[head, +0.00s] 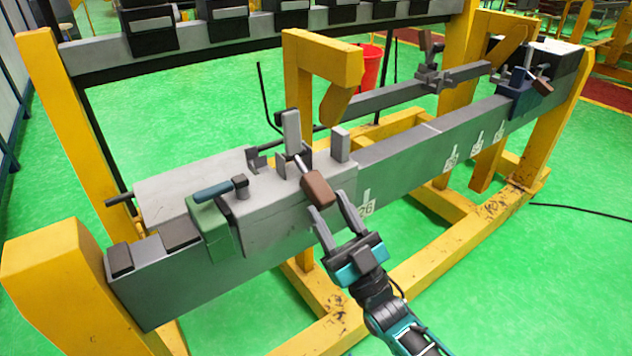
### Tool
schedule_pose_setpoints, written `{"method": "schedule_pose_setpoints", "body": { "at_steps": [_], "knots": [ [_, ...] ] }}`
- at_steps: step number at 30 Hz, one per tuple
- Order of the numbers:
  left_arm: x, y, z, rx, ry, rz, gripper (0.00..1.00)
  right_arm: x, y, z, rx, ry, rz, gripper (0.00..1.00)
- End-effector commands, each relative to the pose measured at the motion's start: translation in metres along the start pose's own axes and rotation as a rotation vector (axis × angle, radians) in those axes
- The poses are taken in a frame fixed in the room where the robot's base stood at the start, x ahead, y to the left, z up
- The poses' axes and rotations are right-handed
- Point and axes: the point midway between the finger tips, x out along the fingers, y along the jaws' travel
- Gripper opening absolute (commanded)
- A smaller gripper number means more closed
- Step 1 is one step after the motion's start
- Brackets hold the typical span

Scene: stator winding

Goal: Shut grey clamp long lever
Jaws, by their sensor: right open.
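The grey clamp (292,133) stands on the grey beam, with an upright grey piece. Its long lever slants down toward me and ends in a brown block-shaped handle (318,189), which sticks out past the beam's front edge. My right gripper (329,205) is open just below and beside the brown handle. One finger is under the handle and the other is to its right. I cannot tell whether they touch it. My left gripper is not in view.
A green clamp (212,228) with a blue handle (218,191) sits left on the grey beam (425,150). A dark blue clamp (514,92) is at the far right end. A yellow bracket (318,62) rises behind. Green floor in front is mostly clear.

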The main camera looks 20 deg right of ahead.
Motion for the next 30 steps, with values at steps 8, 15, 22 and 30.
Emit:
{"method": "schedule_pose_setpoints", "body": {
  "at_steps": [8, 15, 22, 30],
  "knots": [
    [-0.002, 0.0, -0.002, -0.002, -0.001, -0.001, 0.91, 0.044, 0.0, 0.0, 0.0, 0.001, 0.0, 0.45],
    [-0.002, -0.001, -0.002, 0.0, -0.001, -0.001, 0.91, 0.052, 0.0, 0.0, 0.001, -0.001, 0.0, 0.45],
    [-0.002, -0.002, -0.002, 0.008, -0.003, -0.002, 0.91, 0.052, 0.0, 0.0, 0.001, -0.001, 0.0, 0.41],
    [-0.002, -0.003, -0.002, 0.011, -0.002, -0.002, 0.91, 0.052, 0.0, 0.0, 0.0, -0.001, 0.0, 0.15]
  ]
}}
